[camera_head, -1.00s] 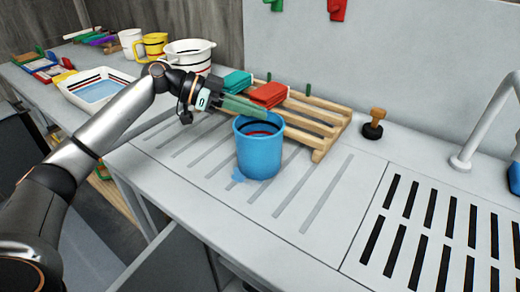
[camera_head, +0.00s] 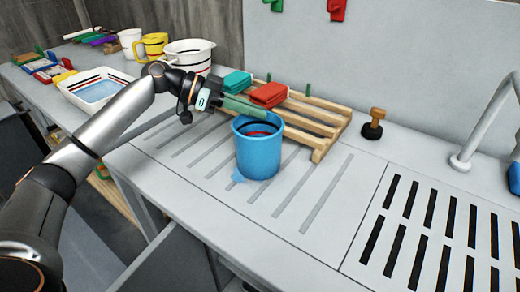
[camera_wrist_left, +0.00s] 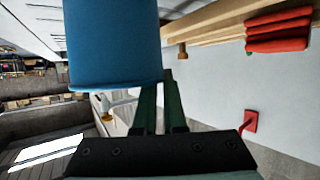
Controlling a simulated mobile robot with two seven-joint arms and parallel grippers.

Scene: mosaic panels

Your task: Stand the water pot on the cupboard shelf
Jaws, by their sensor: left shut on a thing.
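The water pot (camera_head: 259,155) is a blue, open-topped pot with a dark and red band inside. It is upright at the ribbed drainboard, beside the wooden rack; I cannot tell whether its base touches the board. My left gripper (camera_head: 262,113) reaches in from the left and is shut on the pot's rim with green fingers. In the left wrist view the pot (camera_wrist_left: 112,45) fills the upper left, at the fingers (camera_wrist_left: 160,105), and hides part of one finger. The cupboard shelf cannot be made out. My right gripper is not in view.
A slatted wooden rack (camera_head: 322,127) with green (camera_head: 238,82) and red (camera_head: 269,94) cloths lies behind the pot. A stopper (camera_head: 374,124), tap (camera_head: 462,162) and slotted grate (camera_head: 430,235) are right. A white basin (camera_head: 112,100), mugs and a white bucket (camera_head: 190,54) stand left.

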